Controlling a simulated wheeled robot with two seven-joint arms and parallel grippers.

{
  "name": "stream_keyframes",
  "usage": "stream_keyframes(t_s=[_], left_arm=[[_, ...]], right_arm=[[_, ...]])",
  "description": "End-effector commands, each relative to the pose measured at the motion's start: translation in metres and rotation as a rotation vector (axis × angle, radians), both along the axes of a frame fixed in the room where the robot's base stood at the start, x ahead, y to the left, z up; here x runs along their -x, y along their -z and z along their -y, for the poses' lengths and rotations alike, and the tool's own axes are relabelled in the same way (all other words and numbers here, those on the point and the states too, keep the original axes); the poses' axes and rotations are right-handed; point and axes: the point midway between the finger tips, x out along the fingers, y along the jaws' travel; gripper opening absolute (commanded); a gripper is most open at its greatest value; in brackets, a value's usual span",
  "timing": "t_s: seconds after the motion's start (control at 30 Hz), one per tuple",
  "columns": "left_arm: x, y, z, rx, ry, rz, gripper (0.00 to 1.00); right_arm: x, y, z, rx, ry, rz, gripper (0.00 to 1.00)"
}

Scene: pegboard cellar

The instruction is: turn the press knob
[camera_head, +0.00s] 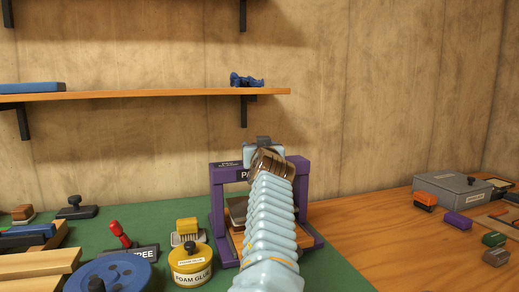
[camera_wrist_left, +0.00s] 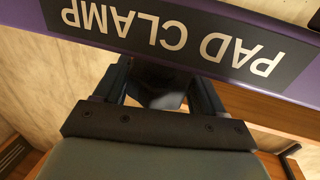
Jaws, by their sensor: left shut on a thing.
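The press is a purple frame (camera_head: 217,205) on the green mat, with a "PAD CLAMP" label on its top beam; the beam (camera_wrist_left: 285,85) also crosses the left wrist view. My left arm rises in front of it and hides much of its middle. My left gripper (camera_wrist_left: 160,85) is at the top beam, its two dark fingers on either side of the dark press knob (camera_wrist_left: 158,97), shut on it. In the head view my arm's wrist hides most of the knob and the fingers. My right gripper is not in view.
A yellow foam glue tin (camera_head: 190,268), a blue round thing (camera_head: 125,272) and a red-handled lever (camera_head: 120,233) stand left of the press. A grey box (camera_head: 452,190) and small coloured blocks lie on the wooden top at right. A shelf (camera_head: 180,95) runs above.

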Motion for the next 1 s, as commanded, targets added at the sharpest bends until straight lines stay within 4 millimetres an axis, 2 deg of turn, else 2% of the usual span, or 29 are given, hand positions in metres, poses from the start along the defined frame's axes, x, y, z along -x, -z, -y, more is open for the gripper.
stream_keyframes(t_s=[0.03, 0.4, 1.0], left_arm=[[-0.0005, 0.0019, 0.0047, -0.009, -0.031, 0.000, 0.40], [-0.0010, 0.0023, 0.0031, 0.003, -0.214, -0.001, 0.40], [-0.0007, 0.0020, 0.0022, 0.008, -0.300, -0.002, 0.40]], right_arm=[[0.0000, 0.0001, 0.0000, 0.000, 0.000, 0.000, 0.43], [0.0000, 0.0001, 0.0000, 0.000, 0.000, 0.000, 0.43], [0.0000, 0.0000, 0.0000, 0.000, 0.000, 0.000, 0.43]])
